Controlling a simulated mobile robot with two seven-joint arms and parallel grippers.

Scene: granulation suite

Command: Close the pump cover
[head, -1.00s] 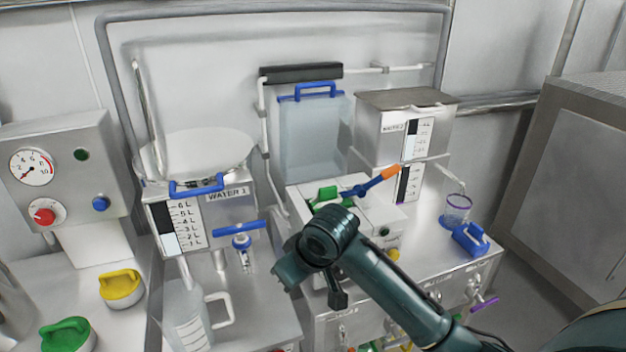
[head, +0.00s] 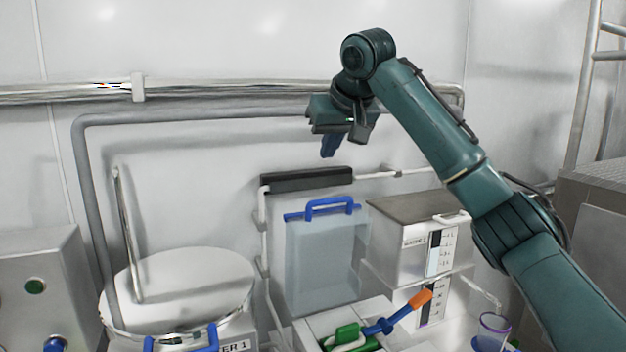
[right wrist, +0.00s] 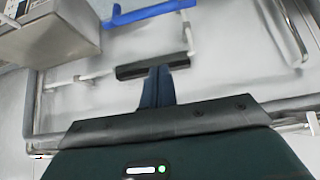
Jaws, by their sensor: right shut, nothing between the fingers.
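A clear, bluish panel that looks like the pump cover (head: 325,262) stands upright behind the white pump housing (head: 350,318) in the head view. Its blue handle (head: 330,205) is along its top edge and also shows at the top of the right wrist view (right wrist: 150,12). My right gripper (head: 328,152) is raised above the panel and the black bar behind it, apart from both. Its blue fingers point down and are shut and empty; they also show in the right wrist view (right wrist: 157,88). My left gripper is in neither view.
The black bar (head: 306,180) is on a white pipe near the wall. A steel tank (head: 408,235) stands right of the panel and a round lidded vessel (head: 185,285) left. A blue and orange lever (head: 405,310) and a green part (head: 345,338) are on the housing.

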